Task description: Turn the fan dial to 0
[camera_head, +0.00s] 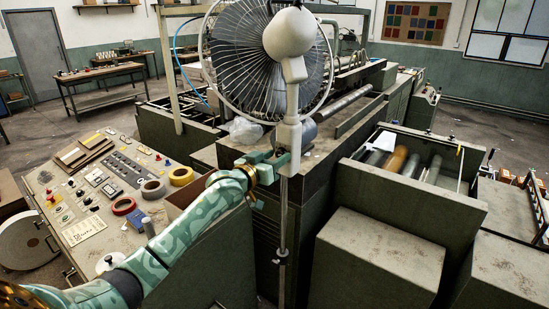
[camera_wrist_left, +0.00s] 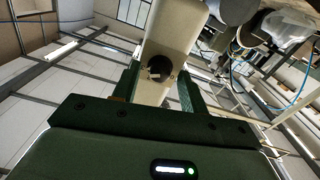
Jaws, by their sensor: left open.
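The white pedestal fan (camera_head: 292,70) stands in the middle of the head view, with its wire cage facing away to the left. Its pale control housing (camera_head: 290,135) sits on the pole below the head. In the left wrist view, the dark round dial (camera_wrist_left: 160,68) is on the pale housing, between the two green fingers. My left gripper (camera_head: 277,158) is open at the lower part of the housing; it also shows in the left wrist view (camera_wrist_left: 159,85). I cannot tell whether the fingers touch the dial, and its setting is not readable. My right gripper is out of view.
A control desk (camera_head: 105,190) with buttons, tape rolls and a blue box lies left, under my left arm. The large green machine (camera_head: 275,165) stands close behind the fan pole. Grey covers (camera_head: 378,262) fill the right foreground. Open floor lies at the back left.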

